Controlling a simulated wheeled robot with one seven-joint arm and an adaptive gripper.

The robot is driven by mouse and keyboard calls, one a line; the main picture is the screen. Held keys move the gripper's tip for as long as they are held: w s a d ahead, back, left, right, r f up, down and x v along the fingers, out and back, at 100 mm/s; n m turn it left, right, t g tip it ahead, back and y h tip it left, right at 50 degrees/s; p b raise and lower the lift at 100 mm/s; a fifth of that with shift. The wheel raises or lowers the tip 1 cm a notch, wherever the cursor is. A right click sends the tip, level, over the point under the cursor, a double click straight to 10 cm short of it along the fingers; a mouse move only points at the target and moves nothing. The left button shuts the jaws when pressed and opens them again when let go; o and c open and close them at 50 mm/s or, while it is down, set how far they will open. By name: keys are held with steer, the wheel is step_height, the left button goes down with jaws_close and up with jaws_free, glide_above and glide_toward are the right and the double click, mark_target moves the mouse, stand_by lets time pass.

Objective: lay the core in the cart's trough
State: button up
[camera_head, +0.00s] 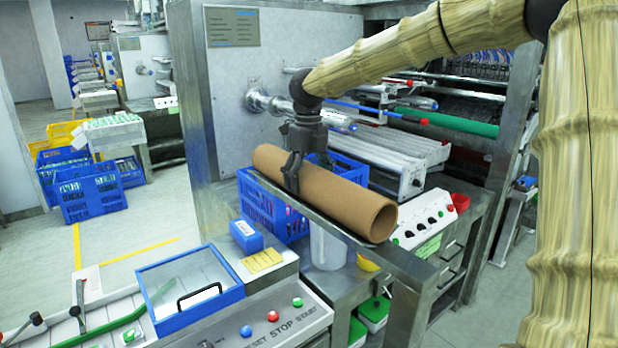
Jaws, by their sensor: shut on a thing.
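The core is a brown cardboard tube (335,197), lying slantwise near the middle of the head view with its open end toward the lower right. My gripper (292,178) comes down from above and is shut on the core left of its middle; the fingers hide a small part of it. A grey metal strip (408,262) runs along under the core. I cannot tell whether the core touches it or hangs just above, or whether this strip belongs to the cart's trough. No other trough can be made out.
A blue crate (262,207) stands behind and below the core. A white control box (424,220) with knobs is close to its right end. A blue-framed clear lid (188,290) and a button panel (275,318) are in front. Machine rollers fill the space behind. Open floor lies at left.

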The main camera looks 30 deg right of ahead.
steer(key=o, duration=1.6)
step_height(320, 180, up, 12)
steer(key=shift+r+b, duration=0.1)
steer(key=shift+b, duration=1.15)
